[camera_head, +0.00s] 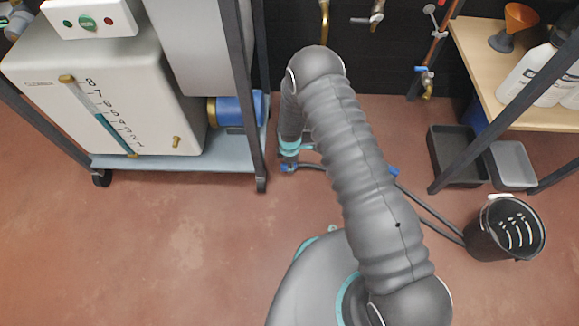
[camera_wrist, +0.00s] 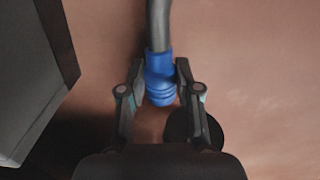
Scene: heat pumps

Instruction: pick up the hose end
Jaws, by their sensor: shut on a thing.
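The hose end is a blue ribbed fitting (camera_wrist: 160,80) on a grey hose (camera_wrist: 158,25) in the wrist view. My gripper (camera_wrist: 160,76) is shut on it, with one finger on each side of the blue fitting. The hose runs up from the fitting to the top edge of the wrist view. There a dark hose (camera_head: 430,210) with a blue fitting (camera_head: 393,171) emerges beside my arm and runs to the black bucket (camera_head: 482,243).
A white tank (camera_head: 120,100) stands on a wheeled frame at left, close to my arm. A wooden shelf (camera_head: 480,50) with bottles and a funnel is at right. Black and grey trays (camera_head: 512,163) sit below it. The red floor (camera_head: 150,245) at front left is clear.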

